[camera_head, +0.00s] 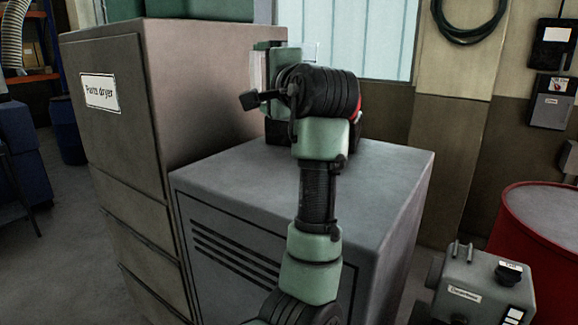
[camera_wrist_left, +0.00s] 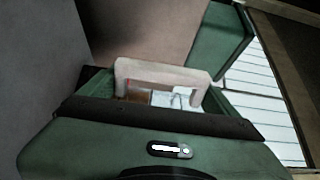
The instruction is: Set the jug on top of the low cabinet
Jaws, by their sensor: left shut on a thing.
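My left arm reaches over the low grey cabinet (camera_head: 300,180) in the head view. My left gripper (camera_wrist_left: 160,100) is mostly hidden behind its own dark wrist in that view. In the left wrist view, a pale U-shaped piece that looks like part of the jug (camera_wrist_left: 162,72) stands at the jaws, and the gripper is shut on it. The rest of the jug is hard to make out. I cannot tell whether the jug touches the cabinet top. My right gripper is not in view.
The tall parts dryer (camera_head: 200,95) stands against the left of the cabinet. A window (camera_head: 385,35) is behind. A red drum (camera_head: 535,220) and a grey labelled box (camera_head: 475,290) are at the right. The cabinet top's right side is clear.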

